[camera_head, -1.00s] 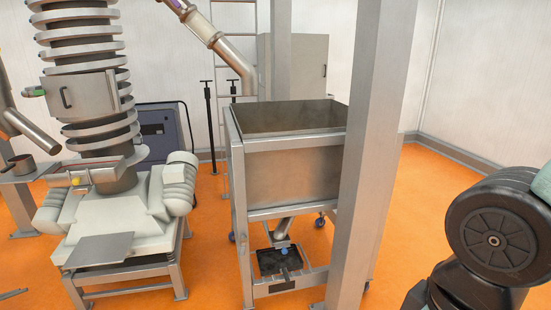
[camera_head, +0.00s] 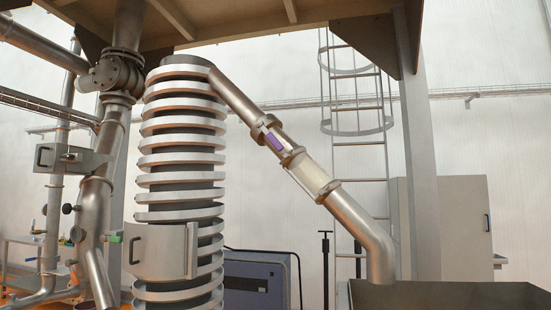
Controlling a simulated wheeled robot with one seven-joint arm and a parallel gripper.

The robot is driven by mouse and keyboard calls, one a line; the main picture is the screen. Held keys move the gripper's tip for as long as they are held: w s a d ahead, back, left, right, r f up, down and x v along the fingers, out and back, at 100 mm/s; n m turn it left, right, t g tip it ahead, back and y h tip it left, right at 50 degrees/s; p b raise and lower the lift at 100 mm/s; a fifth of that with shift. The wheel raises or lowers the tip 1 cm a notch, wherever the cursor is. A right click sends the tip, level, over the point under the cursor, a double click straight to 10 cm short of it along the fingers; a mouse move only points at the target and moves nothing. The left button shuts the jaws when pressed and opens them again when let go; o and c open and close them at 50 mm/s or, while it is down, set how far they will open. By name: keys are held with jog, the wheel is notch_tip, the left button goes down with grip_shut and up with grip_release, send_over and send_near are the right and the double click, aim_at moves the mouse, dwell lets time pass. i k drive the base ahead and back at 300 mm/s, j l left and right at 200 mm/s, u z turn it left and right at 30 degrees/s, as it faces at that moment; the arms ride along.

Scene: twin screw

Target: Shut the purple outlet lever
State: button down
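The purple outlet lever (camera_head: 275,141) is a small purple piece on the slanted metal outlet pipe (camera_head: 236,97). The pipe runs from the top of the spiral column (camera_head: 180,190) down to the right. The lever lies roughly along the pipe, between two collars. I cannot tell from this view whether it is open or shut. My gripper is not in view, so its distance from the lever does not show.
The pipe ends over a metal bin (camera_head: 450,296) at the lower right. A post (camera_head: 418,170) and a ladder (camera_head: 357,120) stand behind the pipe. A platform (camera_head: 240,18) hangs overhead. A blue-grey cabinet (camera_head: 255,280) stands behind the column.

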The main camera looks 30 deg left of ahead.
aim_at(258, 123)
jog(key=i+j, duration=0.15)
jog(key=j, duration=0.25)
jog(key=i+j, duration=0.15)
jog(key=j, duration=0.2)
jog(key=i+j, duration=0.15)
jog(key=j, duration=0.25)
jog(key=i+j, duration=0.2)
jog(key=j, duration=0.2)
jog(key=i+j, duration=0.15)
jog(key=j, duration=1.6)
jog(key=i+j, duration=0.15)
jog(key=j, duration=1.2)
jog(key=z, duration=0.05)
